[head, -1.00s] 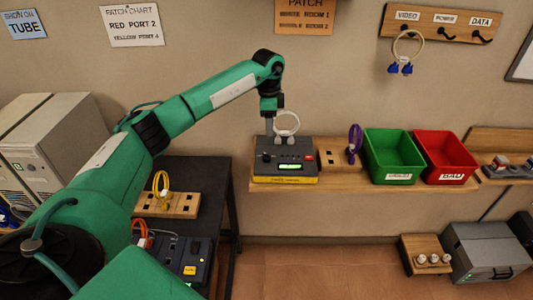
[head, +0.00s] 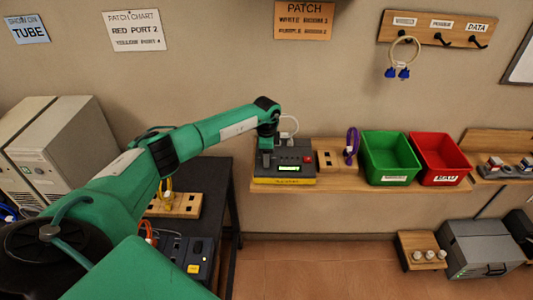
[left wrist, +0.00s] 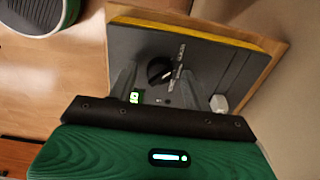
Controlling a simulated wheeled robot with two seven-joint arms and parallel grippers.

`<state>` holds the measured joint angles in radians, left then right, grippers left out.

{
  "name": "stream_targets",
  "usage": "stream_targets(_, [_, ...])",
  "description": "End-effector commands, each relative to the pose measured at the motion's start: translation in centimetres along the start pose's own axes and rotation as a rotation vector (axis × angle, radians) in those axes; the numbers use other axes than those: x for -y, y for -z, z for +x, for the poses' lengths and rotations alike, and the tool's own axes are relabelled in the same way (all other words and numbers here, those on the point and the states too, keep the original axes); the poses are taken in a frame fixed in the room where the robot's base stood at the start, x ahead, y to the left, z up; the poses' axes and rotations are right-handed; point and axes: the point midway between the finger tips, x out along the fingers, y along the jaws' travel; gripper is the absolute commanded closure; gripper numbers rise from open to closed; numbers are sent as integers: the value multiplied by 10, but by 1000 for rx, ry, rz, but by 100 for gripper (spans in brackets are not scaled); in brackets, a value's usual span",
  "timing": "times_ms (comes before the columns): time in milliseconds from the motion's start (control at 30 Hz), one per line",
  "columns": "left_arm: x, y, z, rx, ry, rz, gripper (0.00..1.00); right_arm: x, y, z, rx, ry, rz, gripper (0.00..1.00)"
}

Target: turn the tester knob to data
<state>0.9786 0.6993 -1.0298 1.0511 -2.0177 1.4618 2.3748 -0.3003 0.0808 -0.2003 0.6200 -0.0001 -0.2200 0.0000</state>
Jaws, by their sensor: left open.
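The tester (head: 303,181) is a dark grey box with a yellow front strip and a lit green display (head: 289,168). It stands at the left end of the wall shelf. A white cable loops up from its back. My left gripper (head: 265,163) is over the tester's left part and hides the knob in the head view. In the left wrist view the black round knob (left wrist: 160,70) shows on the tester face (left wrist: 215,62), with small white labels beside it that I cannot read. My open left gripper (left wrist: 162,82) has a finger on either side of the knob. Contact cannot be told.
On the shelf (head: 330,185), right of the tester, are a wooden block (head: 330,160) with a purple cable, a green bin (head: 390,155) and a red bin (head: 440,155). A dark table (head: 215,190) stands at left. Cable hooks hang on the wall.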

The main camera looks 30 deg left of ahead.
Motion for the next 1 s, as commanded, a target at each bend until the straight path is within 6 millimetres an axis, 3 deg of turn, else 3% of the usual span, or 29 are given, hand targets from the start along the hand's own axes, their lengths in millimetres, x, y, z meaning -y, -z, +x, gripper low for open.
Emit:
stream_targets(267, [0,0,2,0,0,0,50,2,0,0,0,2,1,64])
stream_targets(500, [0,0,2,0,0,0,94,2,0,0,-1,2,1,64])
stream_targets(1000, [0,0,3,0,2,119,95,2,0,9,-1,2,1,64])
